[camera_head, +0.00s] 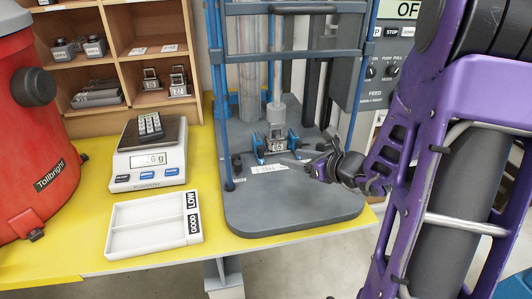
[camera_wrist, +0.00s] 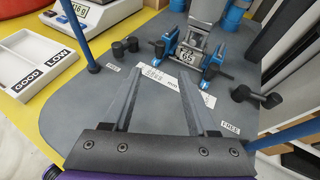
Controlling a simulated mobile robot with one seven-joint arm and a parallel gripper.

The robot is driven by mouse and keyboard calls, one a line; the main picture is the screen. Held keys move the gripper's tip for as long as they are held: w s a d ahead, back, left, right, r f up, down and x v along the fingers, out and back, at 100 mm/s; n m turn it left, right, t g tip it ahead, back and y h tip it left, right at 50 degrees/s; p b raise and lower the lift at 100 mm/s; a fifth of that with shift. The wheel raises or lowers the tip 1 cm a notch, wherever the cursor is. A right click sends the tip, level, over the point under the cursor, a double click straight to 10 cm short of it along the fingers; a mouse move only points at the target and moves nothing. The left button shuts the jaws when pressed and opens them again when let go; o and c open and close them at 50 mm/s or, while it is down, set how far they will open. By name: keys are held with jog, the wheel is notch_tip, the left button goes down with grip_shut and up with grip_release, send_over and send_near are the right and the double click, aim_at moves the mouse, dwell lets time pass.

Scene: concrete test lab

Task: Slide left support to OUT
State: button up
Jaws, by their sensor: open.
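The left support is a small blue bracket (camera_head: 259,148) beside a metal block on the grey machine base; it also shows in the wrist view (camera_wrist: 159,50). The matching right support (camera_head: 293,140) stands on the block's other side, also in the wrist view (camera_wrist: 211,72). The metal block (camera_wrist: 187,56) between them bears a printed number. My gripper (camera_head: 290,164) is low over the base, in front of the supports. In the wrist view my gripper (camera_wrist: 158,72) has its two fingers apart with nothing between them. A white printed label (camera_wrist: 147,76) lies beyond and between the fingers.
Blue upright posts (camera_head: 221,100) frame the grey machine base (camera_head: 290,205). Black knobs (camera_wrist: 125,45) stand left of the left support. A scale (camera_head: 150,160) and a white GOOD/LOW tray (camera_head: 150,225) sit on the yellow table at left. The base's front is clear.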

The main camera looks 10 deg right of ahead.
aim_at(263, 151)
jog(key=b+x, duration=0.1)
jog(key=x, duration=1.2)
jog(key=shift+w+f, duration=0.1)
jog(key=shift+f, duration=0.05)
grip_shut()
dwell(0.8)
